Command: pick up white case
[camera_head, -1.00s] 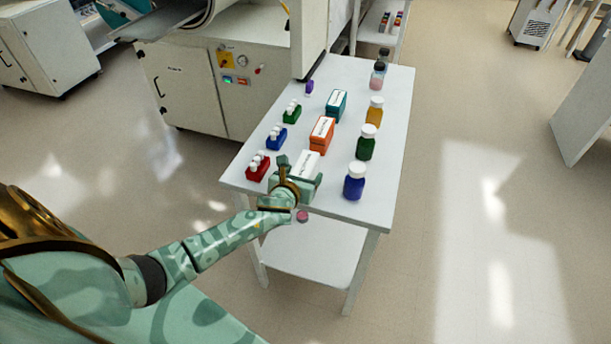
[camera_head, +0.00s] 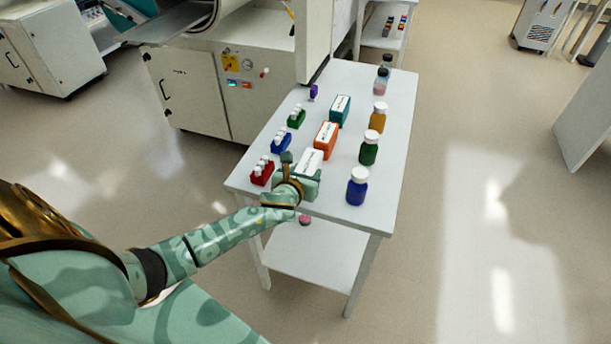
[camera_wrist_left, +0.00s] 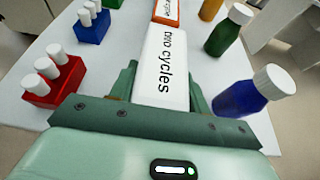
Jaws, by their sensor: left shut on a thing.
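The white case (camera_head: 311,160) is at the near end of the white table (camera_head: 392,150). In the left wrist view the white case (camera_wrist_left: 163,68) has "two cycles" printed on its top and sits between my two green fingers. My left gripper (camera_head: 305,178) is shut on the case; the fingers (camera_wrist_left: 160,90) press its two sides. Its lower part is hidden, so I cannot tell whether it touches the table. My right gripper is not in view.
A red rack (camera_head: 262,173) stands left of the case and a blue bottle (camera_head: 357,188) right of it. An orange case (camera_head: 325,139) is just behind, then a teal case (camera_head: 340,110). Blue and green racks and several bottles line the sides. A grey machine stands behind left.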

